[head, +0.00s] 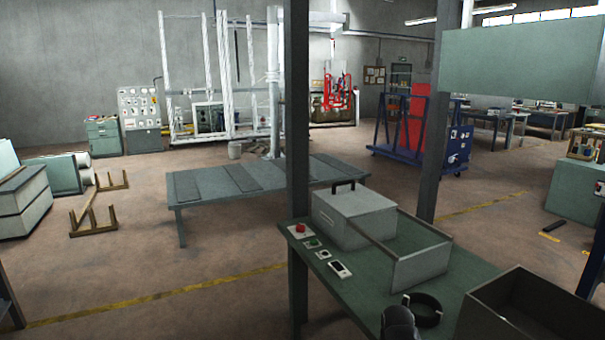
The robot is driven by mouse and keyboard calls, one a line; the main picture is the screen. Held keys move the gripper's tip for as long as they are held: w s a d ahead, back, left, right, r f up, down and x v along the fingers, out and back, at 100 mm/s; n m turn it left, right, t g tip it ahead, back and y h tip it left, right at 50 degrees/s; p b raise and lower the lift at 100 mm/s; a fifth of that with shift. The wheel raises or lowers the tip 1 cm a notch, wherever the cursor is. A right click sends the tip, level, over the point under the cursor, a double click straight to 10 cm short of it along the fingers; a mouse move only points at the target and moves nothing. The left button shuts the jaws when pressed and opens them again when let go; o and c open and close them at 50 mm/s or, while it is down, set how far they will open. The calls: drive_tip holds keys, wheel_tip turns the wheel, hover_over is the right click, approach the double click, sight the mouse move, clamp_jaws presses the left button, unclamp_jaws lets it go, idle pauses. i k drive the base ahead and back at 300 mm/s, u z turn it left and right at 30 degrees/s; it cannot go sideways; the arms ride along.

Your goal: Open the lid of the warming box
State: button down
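A pale grey box (345,228) with a black handle (343,186) on its flat top stands on the green workbench (375,285). It appears to be the warming box. Its lid (350,203) looks shut and lies level on the box. I cannot make out a hinge or a clear seam.
An open grey tray (422,264) adjoins the box on its right. A dark open bin (485,325) is at lower right. A dark post (297,150) stands just left of the box.

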sight(354, 199)
drive_tip(key=u, duration=1)
drive_tip(key=i, duration=3)
